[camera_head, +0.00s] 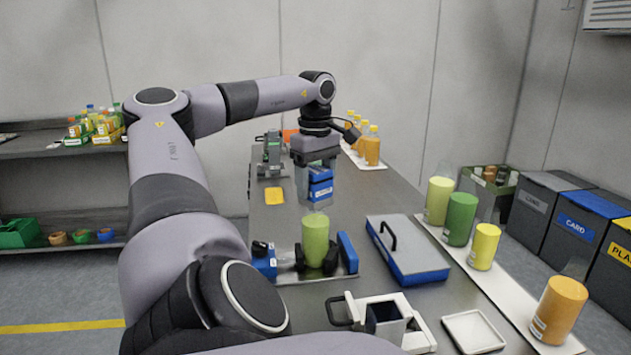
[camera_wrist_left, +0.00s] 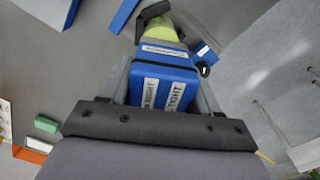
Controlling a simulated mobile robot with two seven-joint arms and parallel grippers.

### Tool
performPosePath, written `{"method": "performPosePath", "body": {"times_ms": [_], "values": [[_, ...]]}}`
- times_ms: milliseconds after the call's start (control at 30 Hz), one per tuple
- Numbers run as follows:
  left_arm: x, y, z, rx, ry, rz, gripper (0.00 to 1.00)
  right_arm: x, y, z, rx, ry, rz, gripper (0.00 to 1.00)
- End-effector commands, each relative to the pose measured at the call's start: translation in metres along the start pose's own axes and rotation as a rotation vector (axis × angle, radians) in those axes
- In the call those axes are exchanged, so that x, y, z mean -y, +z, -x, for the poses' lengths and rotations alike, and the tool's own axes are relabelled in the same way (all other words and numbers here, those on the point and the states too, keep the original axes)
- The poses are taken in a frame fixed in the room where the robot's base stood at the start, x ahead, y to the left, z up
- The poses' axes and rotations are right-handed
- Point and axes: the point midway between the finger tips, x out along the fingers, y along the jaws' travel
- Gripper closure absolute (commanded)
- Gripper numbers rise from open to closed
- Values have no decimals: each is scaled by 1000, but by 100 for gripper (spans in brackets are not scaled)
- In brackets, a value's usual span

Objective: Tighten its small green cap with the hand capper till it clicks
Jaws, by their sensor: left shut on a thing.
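My left gripper (camera_head: 318,176) points down and is shut on a blue hand capper (camera_head: 321,188). The capper also shows in the left wrist view (camera_wrist_left: 164,82), with white labels; one reads "TIGHT". A light green container (camera_head: 316,240) stands upright in a holder with black jaws (camera_head: 288,264) and blue end blocks (camera_head: 347,252). The container's top shows beyond the capper in the left wrist view (camera_wrist_left: 160,30). I cannot make out the small green cap. My right gripper is not in view.
A blue and grey case (camera_head: 415,262) with a black handle lies right of the holder. A white-framed fixture (camera_head: 350,305) and a white tray (camera_head: 473,331) stand in front. Coloured containers (camera_head: 460,218) line a white strip at right. Orange bottles (camera_head: 372,146) stand at the back.

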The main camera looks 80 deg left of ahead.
Motion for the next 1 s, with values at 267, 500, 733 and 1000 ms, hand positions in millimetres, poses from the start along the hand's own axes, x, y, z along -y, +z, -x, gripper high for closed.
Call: {"method": "performPosePath", "body": {"times_ms": [267,500,733,1000], "values": [[0,0,1,-1,0,-297,81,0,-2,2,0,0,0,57],[0,0,0,-1,0,-374,81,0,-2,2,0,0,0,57],[0,0,1,-1,0,-386,81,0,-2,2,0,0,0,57],[0,0,1,-1,0,-658,81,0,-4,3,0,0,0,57]]}}
